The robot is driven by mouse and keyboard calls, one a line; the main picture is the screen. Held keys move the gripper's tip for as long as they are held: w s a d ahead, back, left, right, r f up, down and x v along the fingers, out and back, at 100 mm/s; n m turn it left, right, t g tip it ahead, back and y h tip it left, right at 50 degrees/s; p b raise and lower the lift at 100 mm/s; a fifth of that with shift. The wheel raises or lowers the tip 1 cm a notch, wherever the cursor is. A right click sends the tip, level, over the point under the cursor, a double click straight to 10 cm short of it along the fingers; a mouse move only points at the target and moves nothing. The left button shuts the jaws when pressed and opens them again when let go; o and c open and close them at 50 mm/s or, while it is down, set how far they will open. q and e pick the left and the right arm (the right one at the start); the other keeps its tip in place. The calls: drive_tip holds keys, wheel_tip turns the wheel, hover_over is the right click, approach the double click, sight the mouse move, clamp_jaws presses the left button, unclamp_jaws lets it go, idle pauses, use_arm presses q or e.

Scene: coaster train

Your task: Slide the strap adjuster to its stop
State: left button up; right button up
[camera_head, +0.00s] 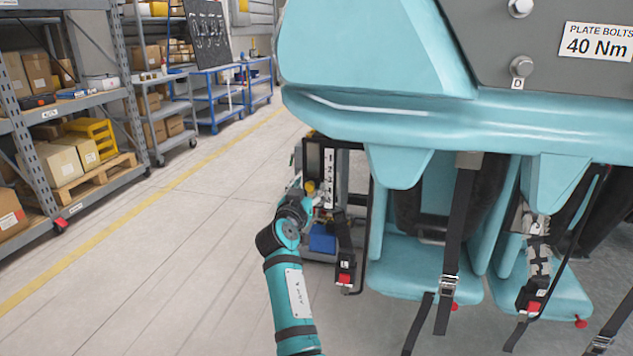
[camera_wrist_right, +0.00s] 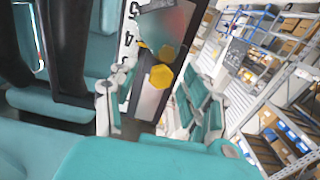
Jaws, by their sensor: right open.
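Black straps hang from the teal coaster car (camera_head: 400,110) in the head view. A metal strap adjuster (camera_head: 447,284) sits low on the middle strap (camera_head: 458,220), and more buckles show at the right. I cannot tell which adjuster is meant. My right arm rises from the bottom, and its gripper (camera_head: 304,192) is small and partly lost against the numbered scale. No strap shows held. My left gripper is out of view.
The numbered scale (camera_head: 329,178) stands beside the car and also shows in the wrist view (camera_wrist_right: 128,40). A teal seat (camera_head: 425,275) hangs at its right. Shelving (camera_head: 65,110) with boxes lines the left. The floor (camera_head: 150,260) between is clear.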

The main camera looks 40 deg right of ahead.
drive_tip(key=shift+w+d, duration=0.1)
drive_tip(key=shift+w, duration=0.05)
drive_tip(key=shift+r, duration=0.1)
drive_tip(key=shift+c, duration=0.4)
clamp_jaws()
